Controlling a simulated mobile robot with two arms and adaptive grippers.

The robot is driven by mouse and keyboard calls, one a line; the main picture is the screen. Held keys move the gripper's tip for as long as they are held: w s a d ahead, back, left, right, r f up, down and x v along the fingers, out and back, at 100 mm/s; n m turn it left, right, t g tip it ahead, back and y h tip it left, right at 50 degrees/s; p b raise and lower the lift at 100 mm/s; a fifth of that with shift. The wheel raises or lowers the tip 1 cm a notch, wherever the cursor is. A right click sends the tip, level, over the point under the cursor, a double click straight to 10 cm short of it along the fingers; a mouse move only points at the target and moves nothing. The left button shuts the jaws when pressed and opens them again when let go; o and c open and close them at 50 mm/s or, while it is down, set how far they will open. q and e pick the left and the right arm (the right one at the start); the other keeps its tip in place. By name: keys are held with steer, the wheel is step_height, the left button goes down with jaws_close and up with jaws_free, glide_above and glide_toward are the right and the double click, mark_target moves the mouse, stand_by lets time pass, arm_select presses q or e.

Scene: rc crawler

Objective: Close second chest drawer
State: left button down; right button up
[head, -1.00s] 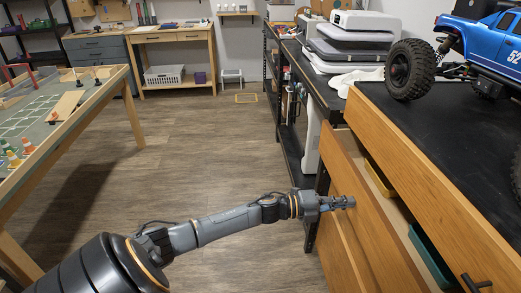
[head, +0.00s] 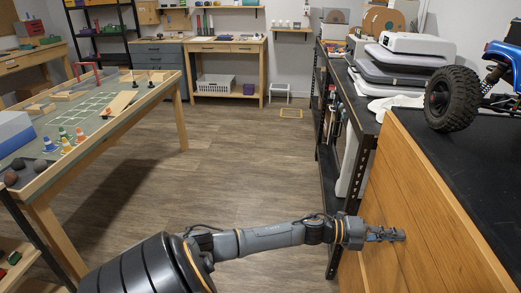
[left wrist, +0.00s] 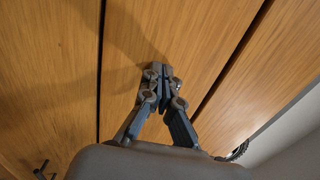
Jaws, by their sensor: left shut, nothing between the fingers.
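The wooden chest (head: 405,155) stands at the right of the head view with a black top. Its second drawer front (head: 415,265) looks about flush with the front above it, and no drawer inside shows. My left gripper (head: 396,235) is shut and empty, with its fingertips at this drawer front. In the left wrist view the closed fingers (left wrist: 160,75) point at the middle wooden panel (left wrist: 135,35), touching or very near it. Dark gaps run on both sides of this panel, the right one wider. My right gripper is out of view.
A blue toy crawler (head: 455,97) with big black tyres sits on the chest top. A black shelf unit with a printer (head: 410,55) stands behind the chest. A work table (head: 165,90) with small cones is at the left. The wooden floor between is clear.

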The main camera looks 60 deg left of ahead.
arm_select(q)
steer(key=v, duration=1.2)
steer(key=s+a+f+n+y+p, duration=0.1)
steer(key=a+f+n+y, duration=0.3)
steer(key=f, duration=0.4)
steer(key=s+a+f+n+y+p, duration=0.1)
steer(key=a+f+n+y, duration=0.15)
steer(key=f+n, duration=0.5)
steer(key=s+f+n+g+y, duration=0.2)
steer(key=s+f, duration=0.3)
steer(key=f, duration=0.4)
steer(key=s+f+n+g+y, duration=0.25)
steer(key=s+f, duration=0.35)
steer(key=f, duration=0.3)
steer(key=s+d+f+n+g+p, duration=0.1)
steer(key=s+d+f, duration=0.4)
steer(key=s, duration=0.5)
steer(key=s+d+f+n+g+p, duration=0.1)
steer(key=s+d+f+n+g, duration=0.2)
steer(key=s, duration=0.7)
steer(key=s+d+f+n+g, duration=0.3)
steer(key=s+d+f, duration=0.4)
steer(key=s, duration=0.3)
steer(key=shift+d+f+g+p, duration=0.25)
steer(key=shift+d+g+p, duration=0.15)
steer(key=shift+d+g, duration=0.45)
